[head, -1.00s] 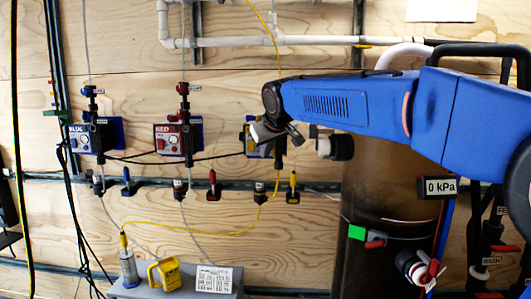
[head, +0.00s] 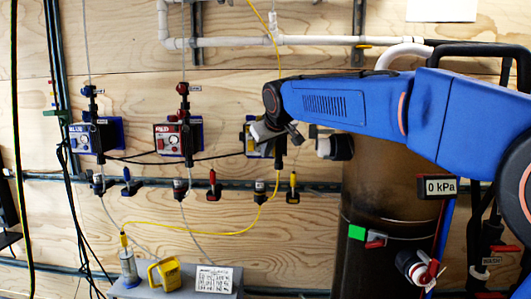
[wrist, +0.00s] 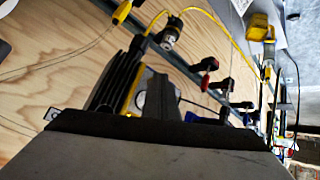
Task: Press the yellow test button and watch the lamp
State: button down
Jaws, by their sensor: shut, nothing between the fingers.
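The yellow-edged wall unit (head: 250,141) is third in the row, mostly covered by my gripper (head: 268,134) in the head view. In the wrist view the unit (wrist: 132,92) shows black fins, a yellow edge and part of a round pale dial. A tiny bright yellow spot (wrist: 129,115) shows at the rim of my gripper; I cannot tell whether it is the test button or the lamp. My gripper is shut and empty, close in front of the unit. Whether it touches the button is hidden. No lit lamp can be made out.
The blue unit (head: 88,137) and red unit (head: 168,137) hang to the left. Valves with coloured handles line the rail below. A yellow hose (head: 205,233) runs down to a grey bench (head: 135,292). A brown tank (head: 375,190) with a 0 kPa display (head: 440,187) stands right.

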jog(key=shift+s, duration=0.8)
jog(key=shift+s, duration=0.1)
jog(key=s, duration=0.4)
jog(key=shift+s+a, duration=0.1)
jog(key=shift+s, duration=0.3)
dwell(0.5)
